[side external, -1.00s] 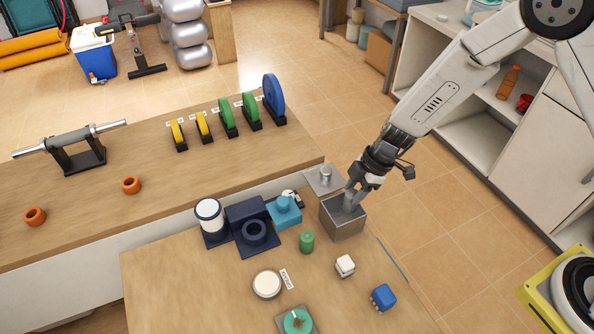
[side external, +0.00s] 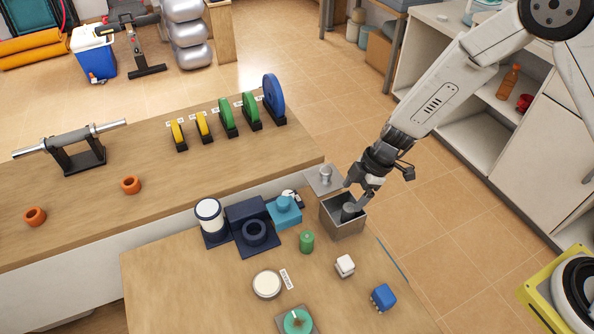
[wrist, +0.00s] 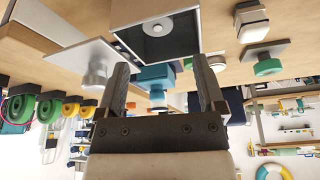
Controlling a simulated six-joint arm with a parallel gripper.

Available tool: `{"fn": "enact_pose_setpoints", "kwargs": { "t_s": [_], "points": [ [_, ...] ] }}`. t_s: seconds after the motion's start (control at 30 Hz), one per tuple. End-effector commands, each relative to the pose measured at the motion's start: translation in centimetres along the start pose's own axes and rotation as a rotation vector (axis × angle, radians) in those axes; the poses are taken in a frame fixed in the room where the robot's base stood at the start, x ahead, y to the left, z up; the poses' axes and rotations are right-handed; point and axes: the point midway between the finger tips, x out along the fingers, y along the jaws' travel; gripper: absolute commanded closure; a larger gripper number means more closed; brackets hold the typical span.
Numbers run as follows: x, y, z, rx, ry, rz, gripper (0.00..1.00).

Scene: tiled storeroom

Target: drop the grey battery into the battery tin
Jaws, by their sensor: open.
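The battery tin (side external: 342,230) is a square, open-topped grey box at the right rear corner of the near table. The grey battery (side external: 349,211), a short cylinder, is inside it; its round end (wrist: 157,27) also shows within the tin in the wrist view. My gripper (side external: 357,197) is just above the tin's mouth, its fingers spread apart. In the wrist view my gripper (wrist: 163,74) has nothing between its fingertips. The battery's lower part is hidden by the tin's walls.
A flat grey lid with a knob (side external: 325,180) lies behind the tin. A green cylinder (side external: 306,242), a white cube (side external: 345,266) and a blue block (side external: 383,297) stand in front. Teal (side external: 284,212) and navy (side external: 248,213) fixtures are to the left.

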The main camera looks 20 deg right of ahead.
Motion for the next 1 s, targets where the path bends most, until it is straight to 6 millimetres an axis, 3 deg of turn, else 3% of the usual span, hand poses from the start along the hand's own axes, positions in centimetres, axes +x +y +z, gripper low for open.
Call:
{"fn": "enact_pose_setpoints", "kwargs": {
  "t_s": [0.27,0.7,1.0],
  "points": [
    [-1.9,0.0,0.0,0.001,0.001,0.001,0.12],
    [-6.5,0.1,0.0,0.001,0.002,0.002,0.12],
    [-7.6,0.0,0.0,0.0,0.0,0.0,0.12]
  ]
}}
